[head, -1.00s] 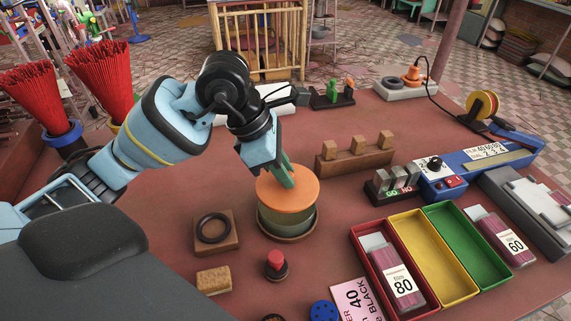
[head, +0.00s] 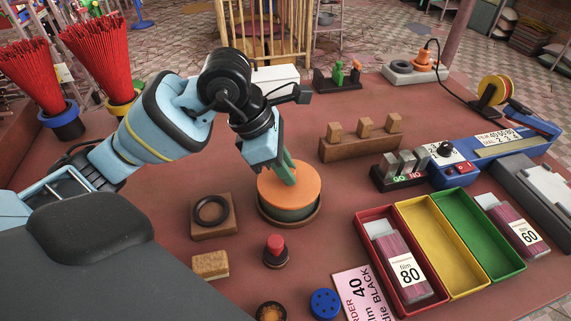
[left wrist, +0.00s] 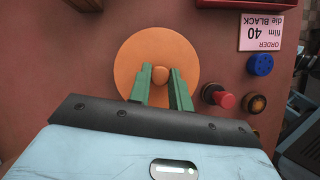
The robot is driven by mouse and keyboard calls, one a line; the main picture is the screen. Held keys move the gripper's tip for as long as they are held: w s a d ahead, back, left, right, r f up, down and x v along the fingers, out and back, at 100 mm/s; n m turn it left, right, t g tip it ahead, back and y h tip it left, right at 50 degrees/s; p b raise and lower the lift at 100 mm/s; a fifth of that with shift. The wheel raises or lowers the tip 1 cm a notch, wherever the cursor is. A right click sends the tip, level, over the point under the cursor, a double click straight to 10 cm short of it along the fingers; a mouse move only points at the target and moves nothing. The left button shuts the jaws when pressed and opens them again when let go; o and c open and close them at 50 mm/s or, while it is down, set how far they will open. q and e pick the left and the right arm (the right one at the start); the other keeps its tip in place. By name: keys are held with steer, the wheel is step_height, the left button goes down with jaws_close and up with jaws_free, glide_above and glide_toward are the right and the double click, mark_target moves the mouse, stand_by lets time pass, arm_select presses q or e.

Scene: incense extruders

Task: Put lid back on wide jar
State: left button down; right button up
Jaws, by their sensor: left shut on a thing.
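The orange round lid (head: 301,190) sits over the wide jar (head: 290,214), a greenish cylinder on a brown round base. The lid looks level and covers the jar's mouth; whether it is fully seated I cannot tell. My left gripper (head: 286,172) comes down from above with green fingers. In the left wrist view, the fingers (left wrist: 160,88) stand on both sides of the lid's small round knob (left wrist: 160,75), shut on it. The lid (left wrist: 130,68) fills the middle of that view and hides the jar. My right gripper is not in view.
A black ring on a wooden block (head: 213,214), a sponge-like block (head: 210,264) and a red-topped button (head: 275,250) stand close in front of the jar. Red, yellow (head: 436,250) and green trays lie to the right. A wooden rack (head: 360,142) stands behind.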

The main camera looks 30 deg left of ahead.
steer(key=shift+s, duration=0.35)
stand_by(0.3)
arm_select(q)
steer(key=shift+f, duration=0.1)
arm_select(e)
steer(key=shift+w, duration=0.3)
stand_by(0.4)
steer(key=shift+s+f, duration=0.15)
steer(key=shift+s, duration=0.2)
arm_select(q)
steer(key=c, duration=1.2)
jaws_free()
steer(key=o, duration=0.5)
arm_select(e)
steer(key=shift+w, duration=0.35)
